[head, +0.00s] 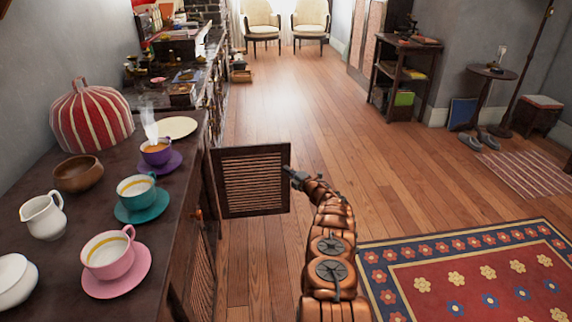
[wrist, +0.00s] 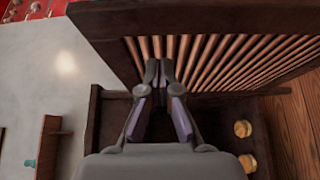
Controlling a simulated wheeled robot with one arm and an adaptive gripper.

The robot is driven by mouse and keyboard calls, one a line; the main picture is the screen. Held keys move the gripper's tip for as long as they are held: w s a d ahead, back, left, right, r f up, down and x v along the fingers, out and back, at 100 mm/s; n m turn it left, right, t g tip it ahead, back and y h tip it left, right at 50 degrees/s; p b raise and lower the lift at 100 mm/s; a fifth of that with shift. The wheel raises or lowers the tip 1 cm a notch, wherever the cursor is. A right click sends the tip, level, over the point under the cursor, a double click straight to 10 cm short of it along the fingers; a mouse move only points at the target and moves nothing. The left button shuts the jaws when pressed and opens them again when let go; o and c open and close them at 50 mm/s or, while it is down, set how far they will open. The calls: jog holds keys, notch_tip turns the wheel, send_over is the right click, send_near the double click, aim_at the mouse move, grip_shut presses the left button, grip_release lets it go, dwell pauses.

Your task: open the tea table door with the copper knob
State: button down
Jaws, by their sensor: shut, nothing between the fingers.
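The tea table (head: 160,215) runs along the left in the head view. Its slatted wooden door (head: 225,203) stands swung out from the front, roughly square to it. My gripper (head: 291,172) is at the door's outer edge, shut and empty. In the wrist view the fingertips (wrist: 160,68) are close together against or just in front of the door's slats (wrist: 210,55); I cannot tell whether they touch. A small copper-coloured piece (head: 197,213) shows on the nearer table front. Two round brass-coloured knobs (wrist: 242,128) show at right in the wrist view.
Pink (head: 108,255), teal (head: 138,190) and purple (head: 156,152) cups on saucers stand on the table top, with a striped tea cosy (head: 90,118). A patterned rug (head: 470,275) lies at right. The wooden floor (head: 320,110) beyond the door is clear.

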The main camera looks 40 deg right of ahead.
jog(key=s+d, duration=0.6)
jog(key=s, duration=0.1)
jog(key=shift+d, duration=0.4)
jog(key=shift+s, duration=0.1)
